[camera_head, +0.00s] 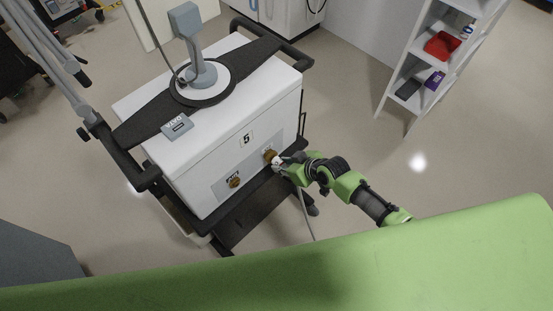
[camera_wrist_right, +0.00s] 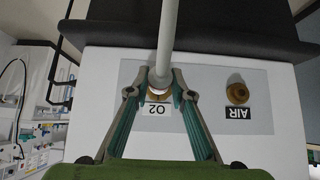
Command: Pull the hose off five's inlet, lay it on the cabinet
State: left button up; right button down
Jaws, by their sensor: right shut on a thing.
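The white ventilator cabinet (camera_head: 222,125) marked 5 has a grey panel with two brass inlets on its front. My right gripper (camera_head: 277,162) is at the O2 inlet (camera_head: 269,154). In the wrist view, the right gripper (camera_wrist_right: 159,92) is shut on the white end of the hose (camera_wrist_right: 167,40), right in front of the O2 inlet. Some brass shows around the hose end; I cannot tell whether it is fully seated. The hose hangs toward the floor in the head view (camera_head: 306,215). The AIR inlet (camera_wrist_right: 237,93) is bare. My left gripper is not in view.
A monitor stand (camera_head: 201,72) on a round base and a small grey device (camera_head: 176,126) are on the cabinet top. Its white surface is clear near the front edge. Black rails (camera_head: 148,178) flank the cabinet. A white shelf (camera_head: 412,62) stands at the right.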

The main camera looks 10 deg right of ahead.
jog(key=shift+s+d, duration=0.1)
jog(key=shift+s, duration=0.1)
jog(key=shift+s+d+p, duration=0.5)
jog(key=shift+s+d, duration=0.2)
jog(key=shift+s, duration=0.35)
jog(key=shift+s+d+p, duration=0.45)
jog(key=shift+s+d, duration=0.25)
jog(key=shift+s, duration=0.3)
